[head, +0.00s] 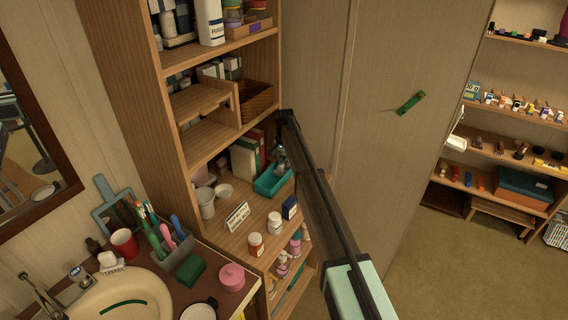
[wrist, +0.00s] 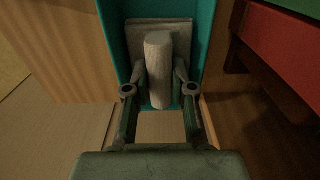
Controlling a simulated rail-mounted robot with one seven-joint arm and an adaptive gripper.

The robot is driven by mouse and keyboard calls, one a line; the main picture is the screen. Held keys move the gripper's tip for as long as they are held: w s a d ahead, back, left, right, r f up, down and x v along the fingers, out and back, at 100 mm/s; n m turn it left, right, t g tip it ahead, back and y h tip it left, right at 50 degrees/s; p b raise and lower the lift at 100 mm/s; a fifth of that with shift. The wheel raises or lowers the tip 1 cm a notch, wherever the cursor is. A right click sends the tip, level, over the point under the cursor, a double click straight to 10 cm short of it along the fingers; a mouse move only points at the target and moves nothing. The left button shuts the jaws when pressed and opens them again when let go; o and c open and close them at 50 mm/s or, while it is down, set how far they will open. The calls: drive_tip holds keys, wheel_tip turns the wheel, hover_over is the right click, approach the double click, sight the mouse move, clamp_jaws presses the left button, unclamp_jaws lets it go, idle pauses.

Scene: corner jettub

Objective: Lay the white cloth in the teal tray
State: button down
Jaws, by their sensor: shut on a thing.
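The teal tray (head: 272,183) sits on a middle shelf of the wooden shelving; its side wall (wrist: 205,45) also shows in the wrist view. The white cloth (wrist: 158,62) looks like a pale roll, lengthwise between the fingers of my gripper (wrist: 159,76). My gripper is shut on it, over the tray and between its side walls. In the head view my gripper (head: 281,157) is at the tray, partly hidden by my arm. Whether the cloth touches the tray floor cannot be told.
A flat pale piece (wrist: 182,32) lies in the tray behind the roll. Upright books (head: 246,157) stand left of the tray, and a cup (head: 205,202) and small jar (head: 275,223) stand nearby. Shelf boards close in above. A sink counter (head: 220,293) is at lower left.

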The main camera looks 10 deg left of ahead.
sight(284, 161)
drive_tip(key=shift+f, duration=0.3)
idle(1.0)
drive_tip(key=c, duration=0.9)
unclamp_jaws()
drive_tip(key=shift+r, duration=0.1)
wheel_tip(284, 161, up, 12)
